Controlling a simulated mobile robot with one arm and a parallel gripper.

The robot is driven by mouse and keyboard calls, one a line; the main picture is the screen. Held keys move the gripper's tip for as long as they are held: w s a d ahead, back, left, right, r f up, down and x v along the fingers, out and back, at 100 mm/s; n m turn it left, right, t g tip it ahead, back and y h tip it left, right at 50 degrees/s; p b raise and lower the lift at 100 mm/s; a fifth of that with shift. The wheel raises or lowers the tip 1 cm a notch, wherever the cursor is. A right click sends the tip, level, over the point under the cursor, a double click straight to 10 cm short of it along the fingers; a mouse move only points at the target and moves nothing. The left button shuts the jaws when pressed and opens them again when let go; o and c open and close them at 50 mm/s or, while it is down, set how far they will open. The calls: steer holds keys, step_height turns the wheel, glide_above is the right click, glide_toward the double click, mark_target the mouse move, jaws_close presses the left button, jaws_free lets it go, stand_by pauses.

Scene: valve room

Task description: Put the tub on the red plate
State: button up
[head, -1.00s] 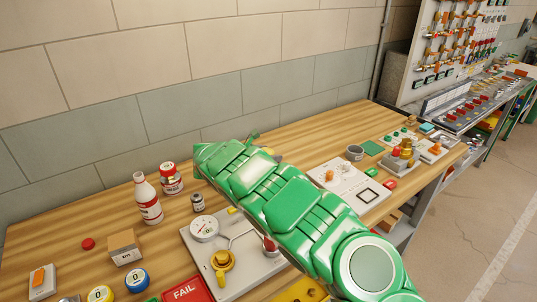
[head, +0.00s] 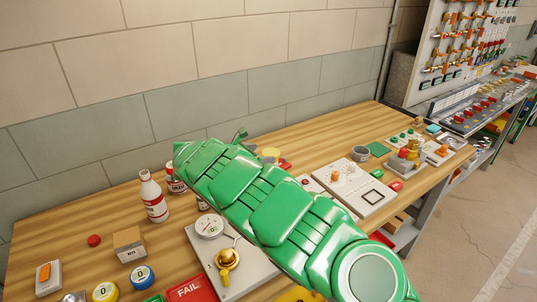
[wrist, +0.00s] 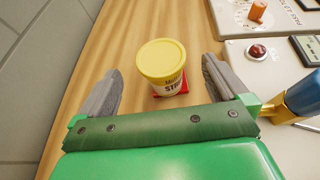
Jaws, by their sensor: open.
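The tub (wrist: 162,62) has a yellow lid and a pale label with dark lettering. It stands upright in the wrist view, and red edges of the red plate (wrist: 182,91) show at its foot, so it appears to rest on the plate. In the head view the tub's yellow lid (head: 271,152) and a bit of the red plate (head: 286,165) show just past my arm. My gripper (wrist: 161,66) is open, with one finger on either side of the tub and a visible gap to each. The tub's base is partly hidden.
A panel with a red button (wrist: 257,51) lies right of the tub, near a blue-and-orange object (wrist: 298,93). The wall is on the left. In the head view a white bottle (head: 153,197) and a gauge board (head: 232,265) stand near my arm.

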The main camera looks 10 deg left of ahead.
steer(key=v, duration=0.4)
steer(key=shift+s+a, duration=0.1)
steer(key=shift+s, duration=0.05)
